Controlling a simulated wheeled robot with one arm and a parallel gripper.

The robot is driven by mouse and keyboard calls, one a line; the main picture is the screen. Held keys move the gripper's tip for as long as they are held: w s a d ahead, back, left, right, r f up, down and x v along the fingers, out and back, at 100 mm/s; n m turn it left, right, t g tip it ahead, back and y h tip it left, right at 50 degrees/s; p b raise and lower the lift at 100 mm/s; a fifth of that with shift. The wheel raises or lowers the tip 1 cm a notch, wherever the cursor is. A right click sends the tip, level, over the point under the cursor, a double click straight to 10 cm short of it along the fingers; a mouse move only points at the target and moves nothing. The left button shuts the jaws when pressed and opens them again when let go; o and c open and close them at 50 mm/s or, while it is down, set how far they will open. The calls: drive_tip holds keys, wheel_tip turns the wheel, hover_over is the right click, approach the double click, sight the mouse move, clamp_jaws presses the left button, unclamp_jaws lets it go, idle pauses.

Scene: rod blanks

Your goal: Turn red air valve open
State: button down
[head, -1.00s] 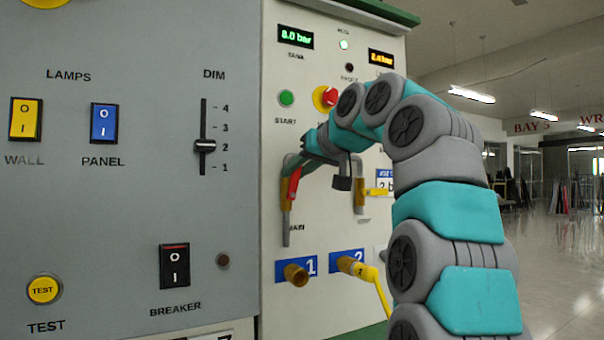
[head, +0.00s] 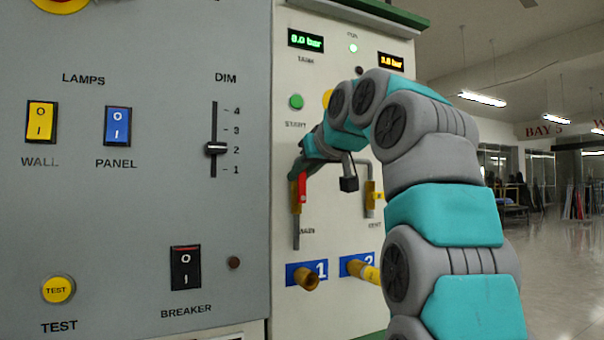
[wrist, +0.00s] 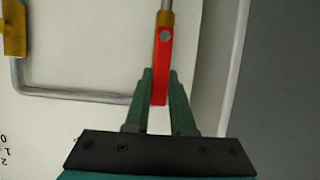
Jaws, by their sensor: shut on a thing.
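The red air valve lever (head: 302,188) is on the pipe marked MAIN on the light panel, at the left of my arm in the head view. It points roughly along its pipe. In the wrist view the red lever (wrist: 162,60) runs nearly in line with the grey pipe, its end between my fingers. My gripper (wrist: 160,84) is shut on the lever's end. In the head view my gripper (head: 299,172) is at the lever, partly hidden by my own wrist.
A yellow valve (head: 372,196) on a second pipe is right of the red one. Brass ports 1 (head: 307,279) and 2 (head: 364,270) are below. A green START button (head: 296,102) and tank display (head: 306,40) are above. The grey switch panel (head: 140,230) is left.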

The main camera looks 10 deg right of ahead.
drive_tip(key=c, duration=0.8)
unclamp_jaws()
drive_tip(key=shift+o, duration=0.2)
drive_tip(key=v, duration=0.7)
drive_tip(key=shift+s+r, duration=0.15)
drive_tip(key=shift+s, duration=0.2)
